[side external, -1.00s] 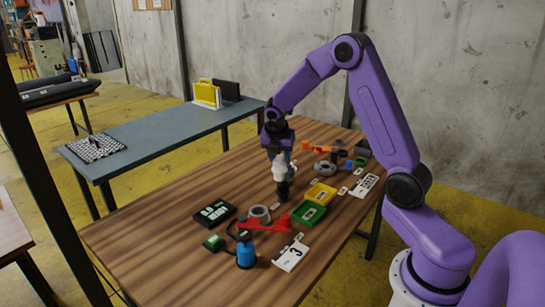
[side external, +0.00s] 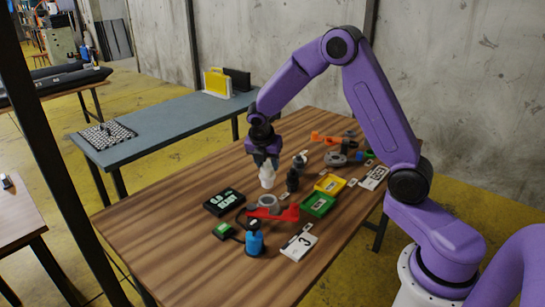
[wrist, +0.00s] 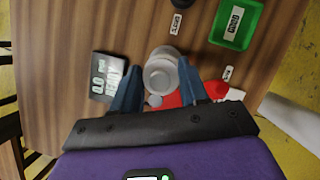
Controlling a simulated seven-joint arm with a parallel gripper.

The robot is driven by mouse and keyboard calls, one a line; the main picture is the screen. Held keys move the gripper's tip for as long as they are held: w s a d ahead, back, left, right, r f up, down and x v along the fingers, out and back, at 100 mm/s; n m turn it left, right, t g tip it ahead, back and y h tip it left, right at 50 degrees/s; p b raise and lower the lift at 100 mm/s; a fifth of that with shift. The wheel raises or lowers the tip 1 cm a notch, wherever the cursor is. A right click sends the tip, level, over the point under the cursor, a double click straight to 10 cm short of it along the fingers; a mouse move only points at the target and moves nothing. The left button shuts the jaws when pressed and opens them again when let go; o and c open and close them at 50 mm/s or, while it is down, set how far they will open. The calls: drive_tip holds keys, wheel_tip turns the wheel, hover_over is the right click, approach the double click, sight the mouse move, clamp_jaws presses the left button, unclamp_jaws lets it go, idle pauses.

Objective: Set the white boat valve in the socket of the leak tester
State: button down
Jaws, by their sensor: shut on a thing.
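My gripper (side external: 266,163) is shut on the white boat valve (side external: 267,178), which hangs below the fingers, roughly upright. In the wrist view the pale round valve (wrist: 161,72) shows between the blue-grey fingertips of my gripper (wrist: 165,92). The leak tester's black display box (side external: 224,201) lies left of the valve; in the wrist view its screen (wrist: 107,76) reads 0.0 and READY. A grey ring (side external: 267,201), which looks like the socket, sits beside the box, just below the valve in the side view. I cannot tell whether they touch.
A red tool (side external: 275,214) lies right beside the grey ring. A blue bottle-shaped part (side external: 254,241) stands in front. Green (side external: 318,205) and yellow (side external: 329,184) trays and a dark upright part (side external: 292,180) are to the right. The table's left front is clear.

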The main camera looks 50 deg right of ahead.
sight(268, 185)
drive_tip(key=shift+f, duration=3.9)
drive_tip(key=shift+f, duration=0.5)
unclamp_jaws()
drive_tip(key=shift+r, duration=0.15)
drive_tip(key=shift+r, duration=3.9)
